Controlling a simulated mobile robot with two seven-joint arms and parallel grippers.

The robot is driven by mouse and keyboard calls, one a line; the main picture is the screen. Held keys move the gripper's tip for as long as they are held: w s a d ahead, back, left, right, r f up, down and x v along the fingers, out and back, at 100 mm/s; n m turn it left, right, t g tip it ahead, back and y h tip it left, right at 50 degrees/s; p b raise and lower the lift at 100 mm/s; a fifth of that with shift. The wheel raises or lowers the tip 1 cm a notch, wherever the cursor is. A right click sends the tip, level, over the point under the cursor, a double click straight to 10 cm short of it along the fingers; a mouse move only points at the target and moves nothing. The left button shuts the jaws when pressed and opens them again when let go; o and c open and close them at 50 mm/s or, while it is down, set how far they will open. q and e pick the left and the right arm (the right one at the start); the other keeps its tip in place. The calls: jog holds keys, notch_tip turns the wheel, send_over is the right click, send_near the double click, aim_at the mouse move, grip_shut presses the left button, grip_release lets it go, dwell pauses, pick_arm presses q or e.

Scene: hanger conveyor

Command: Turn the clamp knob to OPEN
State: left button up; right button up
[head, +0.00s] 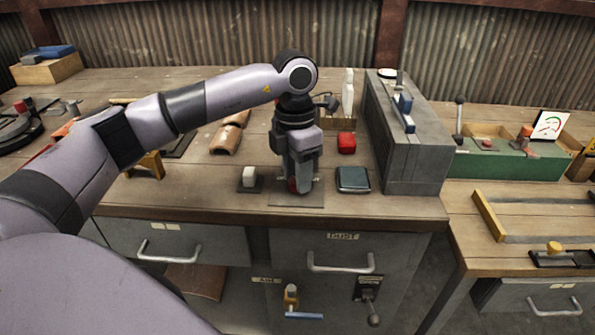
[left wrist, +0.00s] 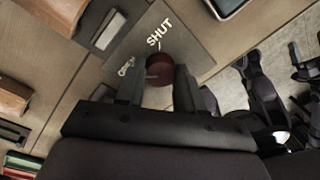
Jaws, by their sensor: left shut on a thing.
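The clamp knob is a dark red round knob (left wrist: 158,70) on a flat grey plate (left wrist: 200,50) in the left wrist view. White lettering SHUT stands on the plate just above the knob. A second, smaller label lies left of the knob, too blurred to read surely. My left gripper (left wrist: 159,88) is shut on the knob, one finger on each side. In the head view my left gripper (head: 300,188) points straight down over the plate (head: 297,201) at the bench's front edge. It hides most of the knob there. My right gripper is not in view.
A tall grey cabinet (head: 410,150) stands further right. Curved clay tiles (head: 227,140) lie behind left.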

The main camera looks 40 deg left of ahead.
pick_arm(q)
jog(key=shift+r, duration=0.1)
dwell(0.3)
jog(key=o, duration=1)
jog(key=shift+o, duration=0.2)
notch_tip(320, 180, up, 7)
jog(key=shift+w+a+r, duration=0.1)
jog(key=shift+a, duration=0.05)
